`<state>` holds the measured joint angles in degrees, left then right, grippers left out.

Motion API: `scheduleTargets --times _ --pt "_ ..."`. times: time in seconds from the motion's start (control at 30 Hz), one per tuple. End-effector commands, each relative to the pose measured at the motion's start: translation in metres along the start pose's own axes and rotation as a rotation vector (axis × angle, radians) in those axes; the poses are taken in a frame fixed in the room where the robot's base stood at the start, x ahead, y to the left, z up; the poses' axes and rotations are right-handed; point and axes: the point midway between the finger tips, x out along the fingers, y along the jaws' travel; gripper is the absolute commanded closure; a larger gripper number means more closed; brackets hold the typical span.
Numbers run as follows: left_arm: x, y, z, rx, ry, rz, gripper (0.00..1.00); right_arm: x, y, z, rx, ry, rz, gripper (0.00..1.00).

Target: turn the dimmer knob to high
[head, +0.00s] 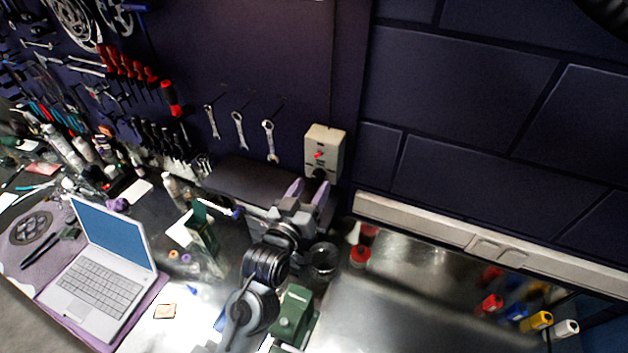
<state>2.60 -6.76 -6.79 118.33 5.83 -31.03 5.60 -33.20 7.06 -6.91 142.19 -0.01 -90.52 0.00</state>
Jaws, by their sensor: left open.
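The dimmer is a beige box (335,148) fixed on the dark wall, in the upper middle of the head view. A small red mark (319,155) shows on its front. A dark round knob (319,173) shows low on the front, partly hidden near my gripper; its setting is too small to read. My left gripper (308,187) is open, its two purple-tipped fingers pointing up at the lower part of the box. I cannot tell whether a fingertip touches the knob. Nothing shows between the fingers. My right gripper is not in view.
A laptop (97,285) lies open on the bench at left. A green vise-like block (293,313) stands beside my arm. A dark cup (323,260) and red-capped item (360,255) stand right of the gripper. Wrenches (239,130) hang left of the box.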

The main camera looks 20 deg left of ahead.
Motion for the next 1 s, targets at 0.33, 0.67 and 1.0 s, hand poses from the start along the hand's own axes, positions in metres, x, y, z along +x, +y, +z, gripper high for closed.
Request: scheduleTargets --times 0.33,0.67,1.0 --pt "0.024 0.0 0.0 0.0 0.001 0.0 0.43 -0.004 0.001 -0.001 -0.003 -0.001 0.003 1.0" --pt "0.025 0.0 0.0 0.0 0.0 0.0 0.52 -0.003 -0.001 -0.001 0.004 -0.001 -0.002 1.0" --pt "0.025 0.0 0.0 0.0 0.0 0.0 0.99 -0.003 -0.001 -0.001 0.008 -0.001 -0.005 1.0"
